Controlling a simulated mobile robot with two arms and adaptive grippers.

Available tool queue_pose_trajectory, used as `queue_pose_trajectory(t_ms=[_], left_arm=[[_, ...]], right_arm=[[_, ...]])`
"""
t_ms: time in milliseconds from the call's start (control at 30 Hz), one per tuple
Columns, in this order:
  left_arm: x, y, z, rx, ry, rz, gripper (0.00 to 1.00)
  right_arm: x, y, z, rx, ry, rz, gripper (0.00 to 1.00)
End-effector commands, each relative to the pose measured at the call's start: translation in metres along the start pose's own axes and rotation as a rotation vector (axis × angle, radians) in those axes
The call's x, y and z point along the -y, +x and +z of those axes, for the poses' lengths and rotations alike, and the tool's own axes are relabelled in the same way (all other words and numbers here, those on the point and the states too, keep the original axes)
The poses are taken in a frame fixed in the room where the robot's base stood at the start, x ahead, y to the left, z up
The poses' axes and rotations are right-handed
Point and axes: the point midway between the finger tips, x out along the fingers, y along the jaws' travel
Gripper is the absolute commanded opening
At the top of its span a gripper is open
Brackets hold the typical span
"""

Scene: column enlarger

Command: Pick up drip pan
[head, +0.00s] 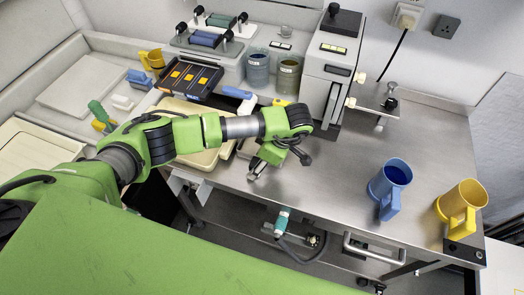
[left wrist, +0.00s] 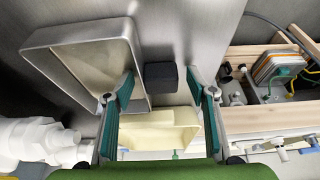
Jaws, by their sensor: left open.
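A shallow rectangular pan with a grey rim and cream inside, which looks like the drip pan (left wrist: 92,62), lies at the upper left of the left wrist view. My left gripper, also in the left wrist view (left wrist: 164,92), is open and empty. One finger overlaps the pan's right side in that view; I cannot tell if they touch. My right gripper is not in view.
A larger cream tray (head: 205,160) lies left of my gripper. A tall grey machine (head: 328,75) stands behind it. A blue jug (head: 389,180) and a yellow jug (head: 461,206) stand on the right. The steel counter (head: 345,180) between is clear. A small black block (left wrist: 160,76) lies beside the pan.

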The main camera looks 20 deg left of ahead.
Motion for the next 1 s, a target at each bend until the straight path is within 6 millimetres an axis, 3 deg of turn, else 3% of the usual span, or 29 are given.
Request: queue_pose_trajectory(t_ms=[33, 200, 633, 867, 1000], left_arm=[[0.000, 0.000, 0.000, 0.000, 0.000, 0.000, 0.44], [0.000, 0.000, 0.000, 0.000, 0.000, 0.000, 0.01], [-0.001, -0.006, -0.002, 0.001, -0.001, 0.002, 0.01], [-0.002, -0.031, -0.013, 0.001, 0.000, 0.007, 0.01], [-0.001, -0.041, 0.017, 0.002, 0.004, 0.004, 0.01]], right_arm=[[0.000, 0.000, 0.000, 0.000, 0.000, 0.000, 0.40], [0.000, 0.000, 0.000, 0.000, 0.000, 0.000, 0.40], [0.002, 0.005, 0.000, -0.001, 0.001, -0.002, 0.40], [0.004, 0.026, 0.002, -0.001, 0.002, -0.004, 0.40], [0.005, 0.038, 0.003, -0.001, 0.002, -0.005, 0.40]])
